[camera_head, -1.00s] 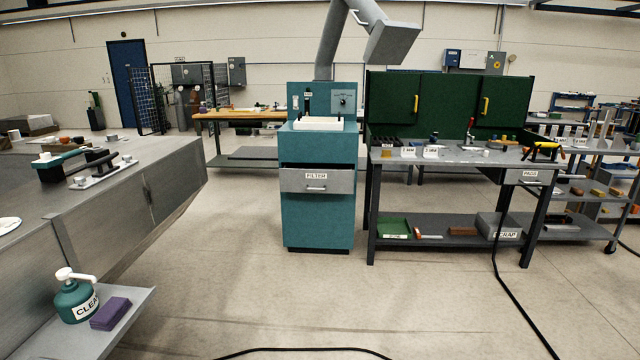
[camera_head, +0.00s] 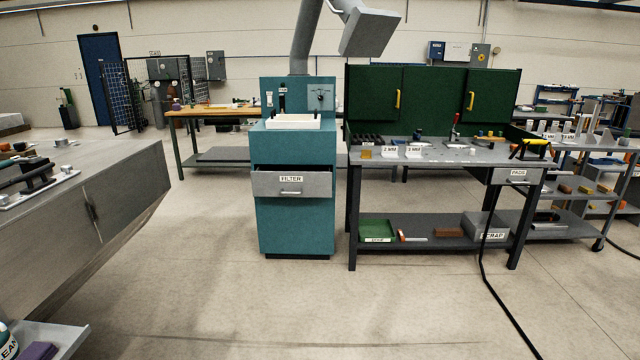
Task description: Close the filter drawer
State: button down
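The filter drawer (camera_head: 291,184) is a grey front with a FILTER label and a bar handle (camera_head: 291,192). It sits in the middle of a teal cabinet (camera_head: 296,228) straight ahead, a few steps away across the floor. The drawer is pulled out: its front stands forward of the cabinet face, and a dark gap shows above it. My gripper is not in view.
Open concrete floor (camera_head: 240,310) lies before the cabinet. A workbench (camera_head: 440,158) with a lower shelf stands close on the cabinet's right. A black cable (camera_head: 486,285) runs down to the floor at the right.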

aim_at(265, 182)
jog(key=i+l, duration=0.1)
jog(key=i, duration=3.65)
jog(key=i+u, duration=0.55)
jog(key=k, duration=0.05)
